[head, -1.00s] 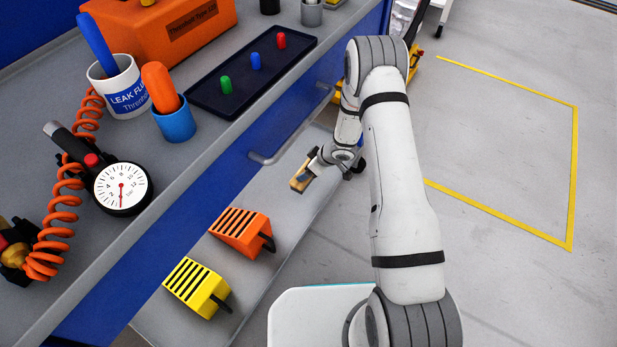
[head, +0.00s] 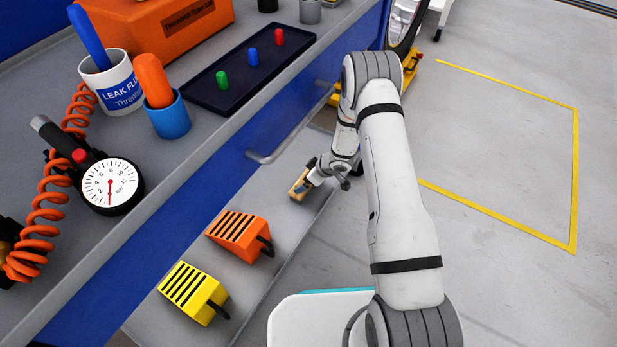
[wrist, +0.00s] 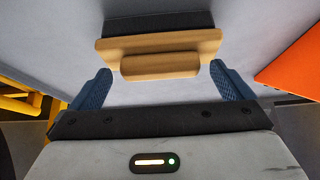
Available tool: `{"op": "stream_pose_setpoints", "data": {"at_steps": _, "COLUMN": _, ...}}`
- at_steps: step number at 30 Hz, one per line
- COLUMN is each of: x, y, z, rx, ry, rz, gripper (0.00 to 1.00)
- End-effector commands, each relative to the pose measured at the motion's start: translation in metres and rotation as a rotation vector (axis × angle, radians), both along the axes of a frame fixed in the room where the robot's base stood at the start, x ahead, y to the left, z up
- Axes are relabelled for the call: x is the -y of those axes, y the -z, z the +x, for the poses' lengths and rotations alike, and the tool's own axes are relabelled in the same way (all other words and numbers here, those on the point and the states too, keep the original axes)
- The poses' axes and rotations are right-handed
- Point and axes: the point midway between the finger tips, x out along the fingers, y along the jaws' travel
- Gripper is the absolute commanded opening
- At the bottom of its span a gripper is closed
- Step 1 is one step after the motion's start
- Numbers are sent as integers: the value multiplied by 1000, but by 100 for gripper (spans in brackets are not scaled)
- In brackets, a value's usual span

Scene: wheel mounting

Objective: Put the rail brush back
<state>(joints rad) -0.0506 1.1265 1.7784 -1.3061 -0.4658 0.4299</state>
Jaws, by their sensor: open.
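The rail brush (wrist: 160,45) has a wooden body, a wooden grip block and dark bristles. In the wrist view it lies just ahead of my gripper (wrist: 160,70), against the grey shelf surface. The gripper is open, with one blue fingertip at each side of the grip block and a gap on both sides. In the head view the brush (head: 300,188) is small, at the end of my gripper (head: 310,178), over the lower grey shelf (head: 265,190). Whether the bristles touch the shelf is hard to tell.
An orange wedge (head: 238,232) and a yellow wedge (head: 192,290) stand on the same shelf, nearer. The workbench above carries a gauge (head: 111,187), cups and a dark tray (head: 205,96) with coloured pegs. A drawer handle (head: 285,140) juts out above the shelf.

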Motion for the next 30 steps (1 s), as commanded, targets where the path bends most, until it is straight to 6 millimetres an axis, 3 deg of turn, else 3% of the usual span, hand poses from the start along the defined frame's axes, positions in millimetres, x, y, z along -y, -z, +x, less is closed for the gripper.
{"op": "stream_pose_setpoints", "data": {"at_steps": 7, "x": 4, "y": -14, "z": -2, "rx": 2, "ry": 0, "rz": 0, "gripper": 100}}
{"op": "stream_pose_setpoints", "data": {"at_steps": 18, "x": 38, "y": -80, "z": -25, "rx": 0, "ry": 1, "rz": 0, "gripper": 100}}
{"op": "stream_pose_setpoints", "data": {"at_steps": 26, "x": 52, "y": -103, "z": -35, "rx": 1, "ry": 0, "rz": -1, "gripper": 100}}
{"op": "stream_pose_setpoints", "data": {"at_steps": 30, "x": 61, "y": -123, "z": -28, "rx": 23, "ry": 38, "rz": -37, "gripper": 100}}
